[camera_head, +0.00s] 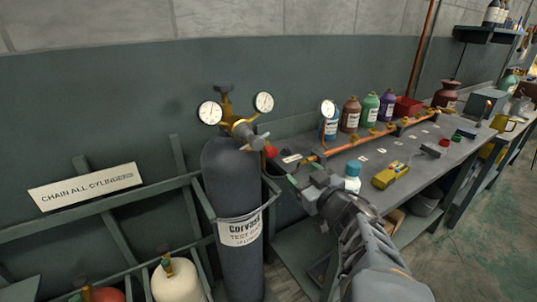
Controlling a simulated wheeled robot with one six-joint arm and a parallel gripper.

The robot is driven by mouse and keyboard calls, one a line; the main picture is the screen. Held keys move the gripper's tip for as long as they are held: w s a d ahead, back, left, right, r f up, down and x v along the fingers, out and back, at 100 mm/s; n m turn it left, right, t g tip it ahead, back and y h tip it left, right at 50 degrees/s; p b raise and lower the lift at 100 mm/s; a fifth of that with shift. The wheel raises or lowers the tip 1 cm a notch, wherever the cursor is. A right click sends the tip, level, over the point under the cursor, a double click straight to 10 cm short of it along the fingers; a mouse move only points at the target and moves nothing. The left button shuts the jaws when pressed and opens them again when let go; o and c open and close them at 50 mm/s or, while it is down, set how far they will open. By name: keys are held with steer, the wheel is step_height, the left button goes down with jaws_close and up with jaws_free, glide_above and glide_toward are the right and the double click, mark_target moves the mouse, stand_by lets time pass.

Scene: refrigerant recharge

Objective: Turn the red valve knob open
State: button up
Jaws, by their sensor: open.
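The red valve knob (271,151) is on the right side of the brass regulator (243,130), on top of a tall dark gas cylinder (232,179). Two round white gauges sit above it, a left gauge (210,113) and a right gauge (264,102). My gripper (284,172) is open just below and to the right of the red knob. The gripper reaches in from the lower right. I cannot tell whether a fingertip touches the knob.
A green rack (187,215) surrounds the cylinder. A cream cylinder (175,282) stands at lower left.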

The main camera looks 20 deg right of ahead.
mark_target(273, 154)
steer(key=shift+n+y, duration=0.3)
steer(key=shift+y, duration=0.2)
steer(key=w, duration=0.4)
steer(key=w+a, duration=0.1)
steer(key=w, duration=0.4)
steer(key=w+a, duration=0.1)
steer(key=w, duration=0.3)
steer(key=shift+w+f, duration=0.1)
steer(key=shift+w, duration=0.25)
steer(key=c, duration=0.9)
steer(key=shift+b, duration=0.3)
